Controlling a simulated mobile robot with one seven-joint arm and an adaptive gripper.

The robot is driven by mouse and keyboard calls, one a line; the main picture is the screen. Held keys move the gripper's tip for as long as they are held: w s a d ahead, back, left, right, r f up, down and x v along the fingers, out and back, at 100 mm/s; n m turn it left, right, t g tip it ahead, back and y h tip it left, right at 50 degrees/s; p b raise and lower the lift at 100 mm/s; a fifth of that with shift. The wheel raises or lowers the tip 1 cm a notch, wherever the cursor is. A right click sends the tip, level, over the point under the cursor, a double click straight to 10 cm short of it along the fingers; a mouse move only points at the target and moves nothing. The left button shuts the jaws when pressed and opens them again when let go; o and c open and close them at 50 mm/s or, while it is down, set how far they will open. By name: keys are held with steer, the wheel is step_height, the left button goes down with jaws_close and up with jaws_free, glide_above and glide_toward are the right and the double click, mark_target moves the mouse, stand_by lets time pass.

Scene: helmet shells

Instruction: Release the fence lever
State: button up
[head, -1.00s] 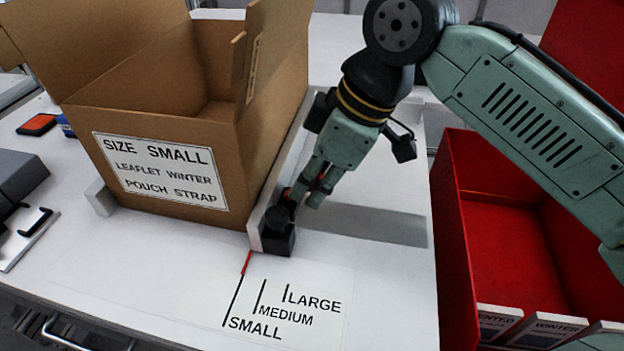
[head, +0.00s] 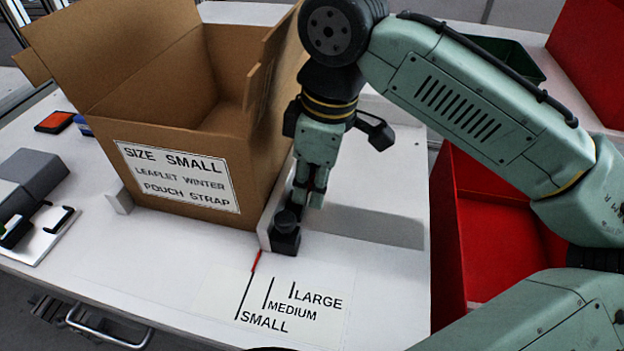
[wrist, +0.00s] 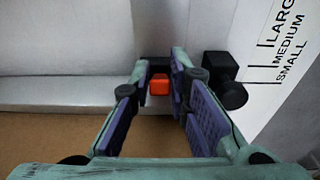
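The fence (head: 265,238) is a pale upright plate along the box's right side. A black block with a round knob (head: 286,238) sits at its near end; it also shows in the wrist view (wrist: 225,94). The lever's orange-red tab (wrist: 159,86) lies between my fingertips in the wrist view; in the head view my fingers mostly hide it. My gripper (head: 308,200) points down beside the fence, behind the knob. Its fingers (wrist: 160,78) are apart, one each side of the tab; contact is unclear. A red pointer (head: 256,261) stands at the top of the SMALL line.
A cardboard box (head: 200,165) labelled SIZE SMALL stands open left of the fence. A printed scale (head: 275,305) reads SMALL, MEDIUM, LARGE. A red bin (head: 480,225) is to the right, a grey device (head: 35,175) to the left. The front tabletop is clear.

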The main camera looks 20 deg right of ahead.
steer(key=o, duration=0.3)
steer(key=r, duration=0.4)
steer(key=d+r, duration=0.1)
steer(key=r, duration=0.3)
steer(key=s+r, duration=0.1)
steer(key=r, duration=0.3)
steer(key=shift+d, duration=0.15)
